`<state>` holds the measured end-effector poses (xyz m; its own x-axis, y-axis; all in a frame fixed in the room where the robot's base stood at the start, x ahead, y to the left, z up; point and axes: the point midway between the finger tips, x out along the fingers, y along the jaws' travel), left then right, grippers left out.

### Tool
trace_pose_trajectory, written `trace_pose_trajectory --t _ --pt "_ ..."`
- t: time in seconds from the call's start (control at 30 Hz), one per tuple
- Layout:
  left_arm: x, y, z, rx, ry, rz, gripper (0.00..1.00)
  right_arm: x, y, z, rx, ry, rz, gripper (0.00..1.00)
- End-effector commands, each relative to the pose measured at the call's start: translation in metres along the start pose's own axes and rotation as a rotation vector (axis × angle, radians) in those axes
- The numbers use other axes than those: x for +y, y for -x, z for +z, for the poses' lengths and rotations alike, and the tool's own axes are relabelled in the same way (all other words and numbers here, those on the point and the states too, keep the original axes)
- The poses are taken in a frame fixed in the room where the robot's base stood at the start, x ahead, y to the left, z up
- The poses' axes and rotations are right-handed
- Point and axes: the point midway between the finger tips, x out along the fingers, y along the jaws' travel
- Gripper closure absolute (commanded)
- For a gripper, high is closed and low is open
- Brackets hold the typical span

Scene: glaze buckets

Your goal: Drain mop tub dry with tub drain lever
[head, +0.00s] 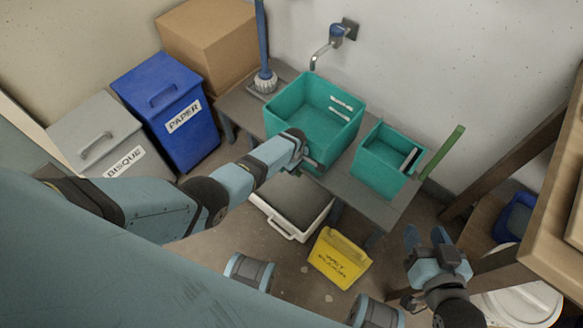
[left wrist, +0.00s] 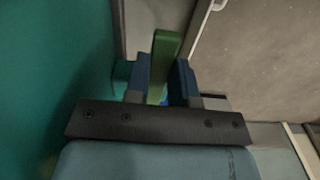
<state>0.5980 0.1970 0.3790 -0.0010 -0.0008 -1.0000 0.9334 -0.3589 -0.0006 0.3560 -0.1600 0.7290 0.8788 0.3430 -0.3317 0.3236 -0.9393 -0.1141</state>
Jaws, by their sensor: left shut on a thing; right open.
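A large teal tub (head: 285,112) stands on the grey bench below the wall tap, with white marks on its inside wall. I cannot tell whether liquid is in it. My left gripper (head: 312,166) reaches to the tub's front lower side and hides that spot in the head view. In the left wrist view, my left gripper (left wrist: 160,88) is shut on a green lever (left wrist: 165,50), with the teal tub wall (left wrist: 50,80) close on the left. My right gripper (head: 428,240) is open and empty, low at the right, away from the tubs.
A smaller teal tub (head: 378,175) with a green handle (head: 443,153) beside it stands right on the bench (head: 345,190). A white tray (head: 282,228) lies below the bench, next to a yellow bucket (head: 338,262). Blue (head: 160,95) and grey (head: 97,135) bins stand left.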

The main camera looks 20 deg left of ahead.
Motion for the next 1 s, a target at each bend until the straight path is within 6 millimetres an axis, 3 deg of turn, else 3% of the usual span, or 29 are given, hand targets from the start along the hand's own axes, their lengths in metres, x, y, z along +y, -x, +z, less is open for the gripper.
trace_pose_trajectory --t 0.63,0.67,0.73,1.0 --pt "0.0028 0.0002 -0.0024 0.003 0.05 0.001 1.0 -0.001 -0.0001 -0.0006 0.003 -0.001 -0.003 0.51" --pt "0.0028 0.0002 -0.0024 0.003 0.05 0.001 0.7 -0.001 -0.0001 -0.0006 0.003 -0.001 -0.003 0.51" --pt "0.0028 0.0002 -0.0023 0.003 0.049 0.001 0.54 -0.0011 -0.0001 -0.0007 0.003 -0.001 -0.003 0.51" --pt "0.0028 0.0005 -0.0013 0.001 0.047 0.001 0.51 -0.0011 0.0 -0.0011 0.003 -0.001 -0.003 0.51"
